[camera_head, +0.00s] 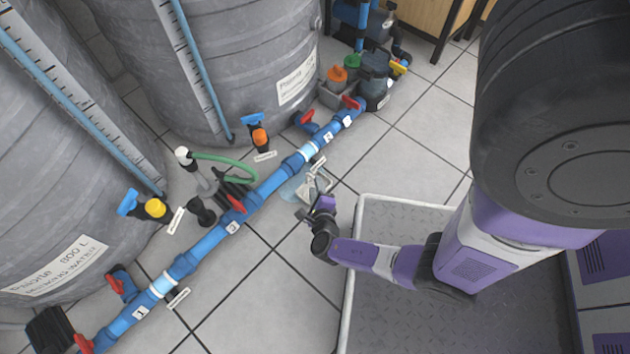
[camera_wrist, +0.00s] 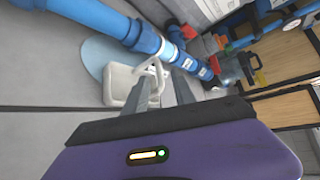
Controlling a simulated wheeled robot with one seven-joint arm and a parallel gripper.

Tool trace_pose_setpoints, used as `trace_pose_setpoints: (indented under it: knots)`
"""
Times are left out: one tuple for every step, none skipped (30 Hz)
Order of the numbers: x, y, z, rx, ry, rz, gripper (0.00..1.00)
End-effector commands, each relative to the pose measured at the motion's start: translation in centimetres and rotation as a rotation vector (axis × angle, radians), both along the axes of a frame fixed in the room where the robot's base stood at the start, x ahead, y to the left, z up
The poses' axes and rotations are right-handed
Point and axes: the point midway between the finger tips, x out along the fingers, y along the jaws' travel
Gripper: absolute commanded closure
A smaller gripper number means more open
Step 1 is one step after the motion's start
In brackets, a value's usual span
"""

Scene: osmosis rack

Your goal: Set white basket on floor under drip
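The white basket (camera_head: 317,184) is by the blue pipe in the head view, partly hidden by my gripper (camera_head: 318,208). In the wrist view the basket (camera_wrist: 124,84) lies just beyond my fingers, with its upright handle (camera_wrist: 157,66) at the fingertips. My gripper (camera_wrist: 166,76) has its two fingers apart, with a gap between them; the handle's near part shows at that gap. I cannot tell whether a finger touches it. A pale blue puddle (camera_head: 289,190) lies on the floor beside the basket, under the pipe; it also shows in the wrist view (camera_wrist: 97,52).
The blue pipe (camera_head: 205,247) with red-handled valves runs diagonally along the floor. Large grey tanks (camera_head: 235,75) stand behind it. Bare tiles (camera_head: 265,300) lie in front of the pipe.

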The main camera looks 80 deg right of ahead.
Motion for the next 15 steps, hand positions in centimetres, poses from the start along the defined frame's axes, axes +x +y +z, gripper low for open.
trace_pose_setpoints:
  knots:
    - [-0.3,1.0,1.1,0.001,0.002,0.005,0.68]
    - [-0.5,1.6,1.4,0.001,0.002,0.005,0.68]
    - [-0.8,2.3,1.7,0.001,0.003,0.004,0.68]
    - [-0.9,2.9,1.9,0.001,0.002,0.004,0.68]
    - [-1.1,3.4,2.2,0.001,0.002,0.005,0.68]
    - [-1.4,4.1,2.5,0.001,0.002,0.005,0.68]
    - [-1.6,4.6,2.6,0.0,0.003,0.003,0.68]
    - [-1.7,5.1,2.8,0.001,0.003,0.004,0.68]
    - [-2.0,5.7,3.0,0.001,0.002,0.003,0.68]
    - [-2.1,6.1,3.2,0.0,0.002,0.004,0.68]
    - [-2.2,6.4,3.3,0.001,0.002,0.002,0.68]
    - [-2.3,6.8,3.4,0.0,0.001,0.002,0.68]
    - [-2.4,7.1,3.5,0.001,0.001,0.002,0.68]
    - [-2.5,7.3,3.6,0.0,0.001,0.002,0.68]
    - [-2.6,7.6,3.6,0.0,0.001,0.0,0.68]
